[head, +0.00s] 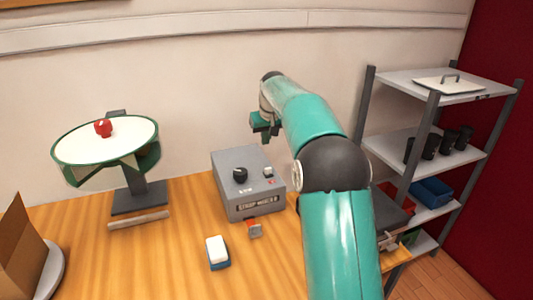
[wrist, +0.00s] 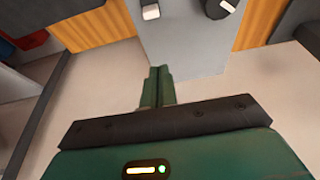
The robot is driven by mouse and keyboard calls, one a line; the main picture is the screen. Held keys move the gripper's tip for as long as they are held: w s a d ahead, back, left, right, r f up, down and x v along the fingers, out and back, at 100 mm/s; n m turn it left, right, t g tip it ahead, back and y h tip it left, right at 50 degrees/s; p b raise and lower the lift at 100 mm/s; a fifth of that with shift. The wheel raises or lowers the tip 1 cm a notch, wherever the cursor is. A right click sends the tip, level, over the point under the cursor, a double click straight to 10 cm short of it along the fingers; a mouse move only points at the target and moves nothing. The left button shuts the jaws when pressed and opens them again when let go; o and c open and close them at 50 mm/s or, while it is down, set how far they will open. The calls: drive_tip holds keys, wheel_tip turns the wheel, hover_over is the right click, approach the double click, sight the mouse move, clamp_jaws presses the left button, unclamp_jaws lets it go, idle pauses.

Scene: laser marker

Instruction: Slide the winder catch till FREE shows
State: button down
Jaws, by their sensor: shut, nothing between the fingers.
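The grey box (head: 247,185) stands on the wooden table. Its front plate has lettering too small to read surely, perhaps naming a winder. On top are a black knob (head: 240,174) and a small pale switch-like piece with some red (head: 268,171), possibly the catch. No word FREE is legible. In the wrist view, the box (wrist: 180,50) shows the pale piece (wrist: 150,11) and the dark knob (wrist: 216,8) at the top edge. My gripper (head: 262,126) is above and behind the box, touching nothing. Its green fingers (wrist: 157,85) are together and empty.
A round stand (head: 103,150) with a red item (head: 103,128) is at left. A white-and-blue block (head: 217,252) and a red-tipped piece (head: 254,228) lie before the box. A shelf rack (head: 425,150) stands at right, an open carton (head: 20,250) at lower left.

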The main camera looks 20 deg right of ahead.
sight(268, 171)
drive_tip(key=x, duration=1)
drive_tip(key=shift+s+r, duration=0.15)
drive_tip(key=shift+s, duration=0.45)
drive_tip(key=shift+s+r, duration=0.2)
drive_tip(key=shift+s, duration=1.35)
drive_tip(key=shift+w+f, duration=0.1)
drive_tip(key=shift+f, duration=0.05)
